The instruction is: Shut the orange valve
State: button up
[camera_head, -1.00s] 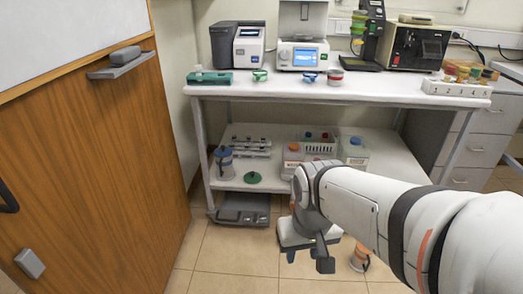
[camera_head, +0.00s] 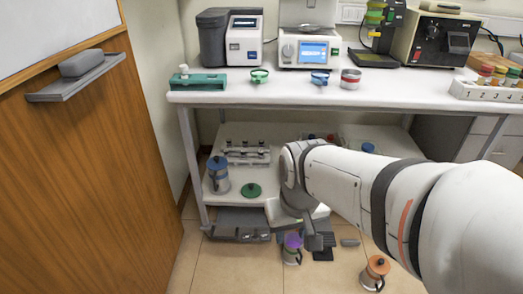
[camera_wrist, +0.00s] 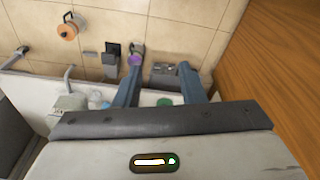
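An orange-topped item (camera_head: 375,272), the one orange fitting low in the scene, stands on the tiled floor at the lower right of the head view, close to my arm. In the wrist view the orange item (camera_wrist: 68,31) shows at the upper left, with a grey part on top. My gripper (camera_wrist: 159,68) has its two fingers apart with nothing between them. In the head view my gripper (camera_head: 314,238) hangs before the lower shelf, left of the orange item.
A purple-topped item (camera_head: 292,249) stands on the floor by my gripper. The white bench (camera_head: 270,98) carries instruments. Its lower shelf (camera_head: 236,198) holds a blue-topped canister (camera_head: 218,175) and a green disc (camera_head: 252,190).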

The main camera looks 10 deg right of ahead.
jog(key=shift+w, duration=0.1)
jog(key=w+d+f+m+b, duration=0.1)
jog(key=w+d+f, duration=0.2)
jog(key=w+f, duration=0.35)
jog(key=w+d+f+b, duration=0.2)
jog(key=w+f, duration=0.1)
jog(key=w, duration=0.7)
jog(key=w+d+f+m+b, duration=0.1)
jog(key=w+d+f, duration=0.3)
jog(key=w, duration=0.5)
jog(key=shift+m+g, duration=0.5)
jog(key=shift+g, duration=0.2)
jog(key=w+d+f+b, duration=0.1)
jog(key=w+d+f, duration=0.2)
jog(key=f, duration=0.6)
jog(key=w+d+f+b, duration=0.1)
jog(key=w+d+f, duration=0.2)
jog(key=f, duration=0.6)
jog(key=w+d+f+b, duration=0.1)
jog(key=w+d+f, duration=0.2)
jog(key=f, duration=0.6)
jog(key=shift+w+d, duration=0.1)
jog(key=shift+w, duration=0.2)
notch_tip(320, 180, down, 7)
jog(key=shift+f+b, duration=0.1)
jog(key=shift+b, duration=1.1)
jog(key=shift+d+f, duration=0.1)
jog(key=shift+f, duration=0.5)
